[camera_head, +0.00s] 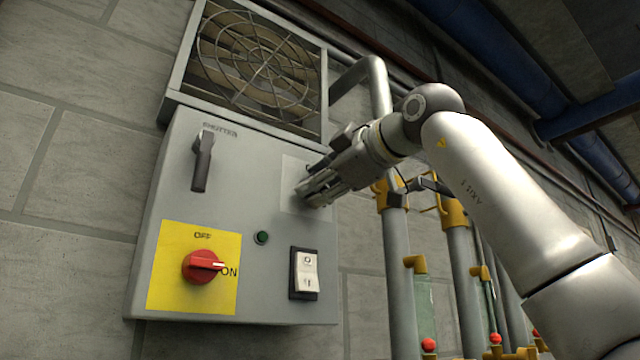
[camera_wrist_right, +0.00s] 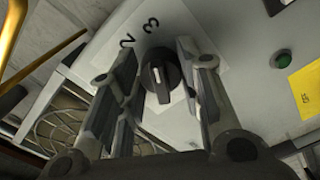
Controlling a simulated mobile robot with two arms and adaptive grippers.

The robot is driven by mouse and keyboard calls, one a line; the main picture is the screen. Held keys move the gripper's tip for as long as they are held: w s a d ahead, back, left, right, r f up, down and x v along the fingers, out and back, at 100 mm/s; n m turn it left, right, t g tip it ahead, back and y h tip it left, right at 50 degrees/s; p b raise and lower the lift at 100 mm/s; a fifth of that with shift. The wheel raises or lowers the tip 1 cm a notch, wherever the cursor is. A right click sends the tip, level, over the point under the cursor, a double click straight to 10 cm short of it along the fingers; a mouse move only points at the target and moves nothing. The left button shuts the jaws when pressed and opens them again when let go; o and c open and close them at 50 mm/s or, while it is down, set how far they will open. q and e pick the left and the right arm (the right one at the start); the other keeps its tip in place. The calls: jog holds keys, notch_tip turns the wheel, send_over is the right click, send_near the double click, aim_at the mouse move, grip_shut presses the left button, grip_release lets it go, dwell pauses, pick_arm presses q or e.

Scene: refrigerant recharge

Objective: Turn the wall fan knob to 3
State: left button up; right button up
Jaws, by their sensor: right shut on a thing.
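The fan knob (camera_wrist_right: 160,77) is black with a white pointer line and sits on a white label plate. The digits 2 and 3 show beside it in the wrist view, and the white line points roughly toward the 3. My right gripper (camera_head: 308,192) is at the plate (camera_head: 293,172) on the right of the grey control box (camera_head: 264,210), and hides the knob in the head view. In the wrist view its fingers (camera_wrist_right: 157,60) are on both sides of the knob, shut on it. The fan (camera_head: 257,60) sits behind a wire grille above the box. My left gripper is not in view.
The box also carries a shutter lever (camera_head: 202,162), a red rotary switch (camera_head: 203,267) on a yellow plate, a green button (camera_head: 262,238) and a white rocker switch (camera_head: 306,272). Grey pipes (camera_head: 398,270) with yellow fittings stand to the right, close under my right arm.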

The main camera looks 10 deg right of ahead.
jog(key=shift+w+f, duration=0.1)
jog(key=shift+f, duration=0.1)
jog(key=o, duration=1)
jog(key=shift+d+r, duration=0.1)
jog(key=shift+d, duration=0.05)
jog(key=shift+s+r, duration=0.1)
jog(key=shift+s, duration=0.1)
jog(key=v, duration=1.1)
jog(key=shift+s+d, duration=0.15)
jog(key=shift+s, duration=0.2)
